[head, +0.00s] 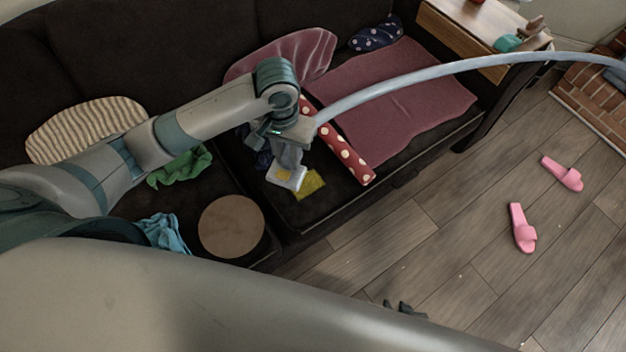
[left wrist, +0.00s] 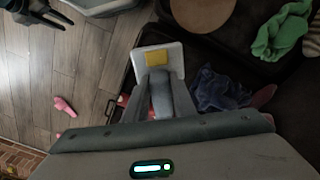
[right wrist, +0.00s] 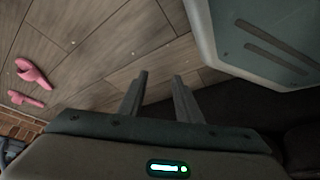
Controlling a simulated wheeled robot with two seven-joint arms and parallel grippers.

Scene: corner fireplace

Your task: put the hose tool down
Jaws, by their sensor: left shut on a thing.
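My left gripper (head: 289,152) is shut on the grey neck of the hose tool (head: 292,183), above the dark sofa's front seat. The tool has a white, squarish head with a yellow patch in its middle, pointing down. It also shows in the left wrist view (left wrist: 141,62), between and beyond the fingers (left wrist: 159,88). I cannot tell whether the head touches the seat. A pale blue hose (head: 430,74) arches from the gripper to the right. My right gripper (right wrist: 160,88) is open and empty over the floor; its dark fingertips show at the bottom of the head view (head: 404,308).
A round brown board (head: 231,226), green cloth (head: 184,167) and blue cloth (head: 166,234) are left. Pink slippers (head: 522,230) lie on open floor. A brick hearth (head: 594,92) stands right.

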